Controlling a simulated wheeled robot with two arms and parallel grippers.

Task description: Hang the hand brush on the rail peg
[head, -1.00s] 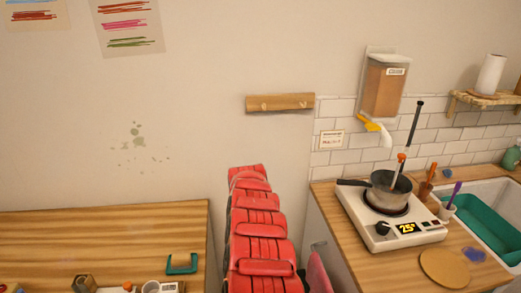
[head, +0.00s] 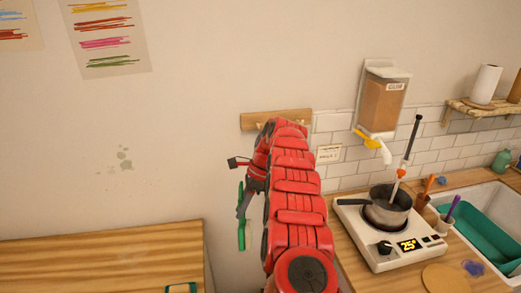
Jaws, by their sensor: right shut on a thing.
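The wooden rail (head: 262,119) is fixed to the wall at the centre; my right arm covers its lower middle, and its pegs are mostly hidden. My right gripper (head: 243,207) is below the rail's left end, turned partly away and small in view. It is shut on a slim green piece, which I take to be the hand brush (head: 241,232). The green part points down and hangs roughly upright beside the dark fingers. The brush's other end and any hanging hole are not clear. The brush looks apart from the rail. My left gripper is out of view.
At right, a hot plate (head: 388,238) carries a pot (head: 388,207), below a wall dispenser (head: 383,100) with a yellow lever. A sink with a teal basin (head: 485,231) is farther right. A wooden table (head: 100,255) is at lower left.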

